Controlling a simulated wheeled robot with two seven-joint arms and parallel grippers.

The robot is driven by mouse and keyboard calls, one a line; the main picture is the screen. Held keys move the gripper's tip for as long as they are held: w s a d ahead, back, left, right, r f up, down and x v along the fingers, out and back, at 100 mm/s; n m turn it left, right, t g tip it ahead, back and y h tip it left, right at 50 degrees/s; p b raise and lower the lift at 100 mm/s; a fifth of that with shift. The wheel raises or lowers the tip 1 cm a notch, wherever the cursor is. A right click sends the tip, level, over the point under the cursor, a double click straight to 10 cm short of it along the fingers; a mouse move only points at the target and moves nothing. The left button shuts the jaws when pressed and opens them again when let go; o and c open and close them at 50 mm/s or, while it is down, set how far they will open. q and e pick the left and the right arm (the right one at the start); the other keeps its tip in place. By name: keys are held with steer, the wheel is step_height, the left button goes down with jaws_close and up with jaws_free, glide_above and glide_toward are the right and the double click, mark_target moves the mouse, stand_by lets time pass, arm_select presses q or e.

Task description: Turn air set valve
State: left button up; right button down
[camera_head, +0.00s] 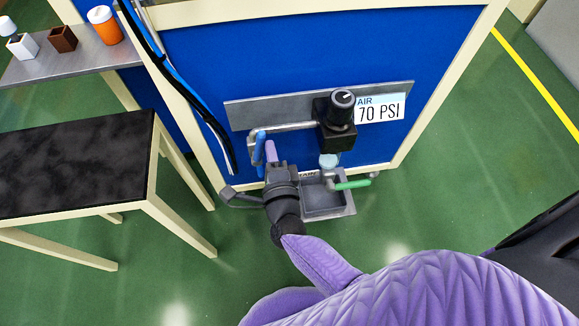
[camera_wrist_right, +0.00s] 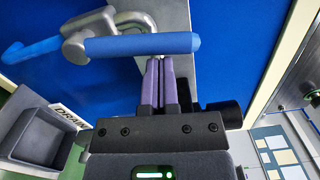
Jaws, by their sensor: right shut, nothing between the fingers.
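On the blue panel, a black air regulator with a round knob (camera_head: 342,99) stands beside a sign reading AIR 70 PSI (camera_head: 380,107). A grey pipe (camera_head: 285,127) runs left from it to a valve with a blue handle (camera_head: 259,149). My right gripper (camera_head: 271,146), with purple fingers, is just right of this handle. In the right wrist view, the blue handle (camera_wrist_right: 140,46) lies crosswise at the fingertips (camera_wrist_right: 161,60). The fingers are shut together and empty; I cannot tell whether they touch the handle. My left gripper is not in view.
Below the regulator are a green handle (camera_head: 352,185) and a grey drain tray (camera_head: 343,211). A black-topped table (camera_head: 75,160) stands at the left, with hoses (camera_head: 185,95) hanging near the panel's left post. The green floor at right is clear.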

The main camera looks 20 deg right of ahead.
steer(key=shift+w+a+r, duration=0.15)
steer(key=shift+a+r, duration=0.05)
steer(key=shift+a, duration=0.25)
stand_by(0.6)
